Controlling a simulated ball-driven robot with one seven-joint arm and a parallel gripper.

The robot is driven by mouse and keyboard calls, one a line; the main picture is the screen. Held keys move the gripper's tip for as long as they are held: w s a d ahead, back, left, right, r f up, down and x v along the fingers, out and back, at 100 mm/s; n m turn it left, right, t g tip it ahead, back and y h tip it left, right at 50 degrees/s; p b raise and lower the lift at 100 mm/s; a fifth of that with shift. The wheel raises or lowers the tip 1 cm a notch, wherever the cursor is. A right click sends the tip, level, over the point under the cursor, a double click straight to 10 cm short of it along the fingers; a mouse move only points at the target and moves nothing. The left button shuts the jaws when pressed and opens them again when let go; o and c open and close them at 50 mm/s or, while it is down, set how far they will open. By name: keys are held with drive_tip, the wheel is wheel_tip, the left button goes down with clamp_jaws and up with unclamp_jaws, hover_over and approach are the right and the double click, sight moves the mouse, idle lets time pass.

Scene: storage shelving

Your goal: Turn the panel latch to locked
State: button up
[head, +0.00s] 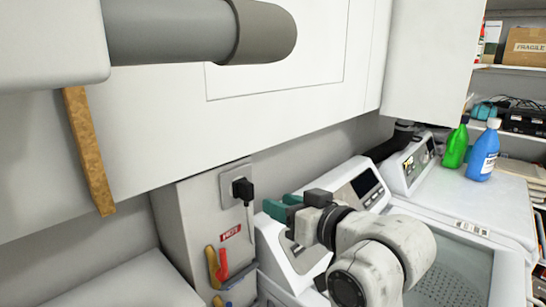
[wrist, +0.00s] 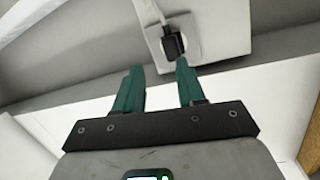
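No part that I can clearly tell as the panel latch shows in either view. A white panel (head: 278,72) with a thin rectangular seam spans the upper middle of the head view; a large grey cylinder covers part of it. My gripper (head: 277,205) has teal fingers and points left in the head view, in front of a white machine. In the wrist view my gripper (wrist: 157,68) is open, with nothing between its fingers. Beyond its fingertips is a wall plate (wrist: 205,38) with a black plug (wrist: 173,44), apart from the fingers.
The wall plate also shows in the head view (head: 228,176), with the black plug (head: 242,188) and its cord. Below are a red HOT label (head: 230,233) and coloured handles (head: 222,265). Green (head: 456,147) and blue (head: 484,152) bottles stand on a machine at right.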

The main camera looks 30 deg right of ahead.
wheel_tip(320, 180, up, 15)
drive_tip(key=d+n+t+b, duration=0.1)
drive_tip(key=n+t, duration=0.3)
drive_tip(key=n, duration=0.1)
drive_tip(key=s+a+r+n+t+b, duration=0.1)
drive_tip(key=s+a+r+n+t, duration=0.15)
drive_tip(key=r+n, duration=0.55)
drive_tip(key=s+a+r+n+t+b, duration=0.1)
drive_tip(key=s+a+r+n+b, duration=0.15)
drive_tip(key=r+n, duration=0.6)
wheel_tip(320, 180, down, 5)
drive_tip(key=w+n+g, duration=0.1)
drive_tip(key=w+n, duration=0.1)
drive_tip(key=n, duration=0.8)
drive_tip(key=p+x, duration=0.3)
drive_tip(key=x, duration=0.7)
drive_tip(key=shift+w+p, duration=0.2)
drive_tip(key=shift+p, duration=0.2)
drive_tip(key=shift+a+f, duration=0.1)
drive_tip(key=shift+c, duration=0.2)
